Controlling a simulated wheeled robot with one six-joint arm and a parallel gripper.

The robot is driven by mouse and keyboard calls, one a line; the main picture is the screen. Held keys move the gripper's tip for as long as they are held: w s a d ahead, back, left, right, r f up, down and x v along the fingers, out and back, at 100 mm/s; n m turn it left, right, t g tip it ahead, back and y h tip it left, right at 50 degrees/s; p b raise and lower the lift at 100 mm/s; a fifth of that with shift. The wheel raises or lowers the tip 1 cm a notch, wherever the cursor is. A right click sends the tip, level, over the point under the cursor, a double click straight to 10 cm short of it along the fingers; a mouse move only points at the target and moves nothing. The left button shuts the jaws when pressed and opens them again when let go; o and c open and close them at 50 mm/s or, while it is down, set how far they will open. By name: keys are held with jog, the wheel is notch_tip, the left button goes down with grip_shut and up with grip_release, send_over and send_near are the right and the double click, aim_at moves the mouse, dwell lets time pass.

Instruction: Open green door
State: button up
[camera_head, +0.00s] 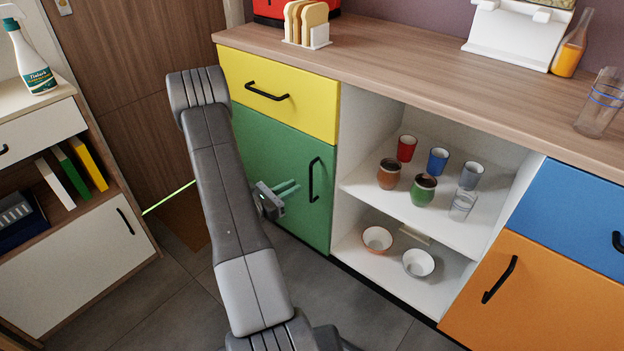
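The green door (288,154) is below the yellow drawer in the lower cabinet, and it looks closed and flush with the front. Its black vertical handle (314,180) is near the door's right edge. My gripper (296,187) is in front of the door, just left of the handle, with its fingers pointing right towards it. The two fingers appear apart with nothing between them, and a small space shows between their tips and the handle. My grey arm hides the door's left part.
A yellow drawer (278,90) is above the door. To the right is an open shelf (440,218) with several cups and two bowls, then an orange door (535,300). A white cabinet (80,270) stands at the left. Grey floor (170,310) lies clear between.

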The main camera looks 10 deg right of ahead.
jog(key=b+x, duration=0.1)
jog(key=x, duration=0.7)
grip_shut()
jog(key=shift+a, duration=0.1)
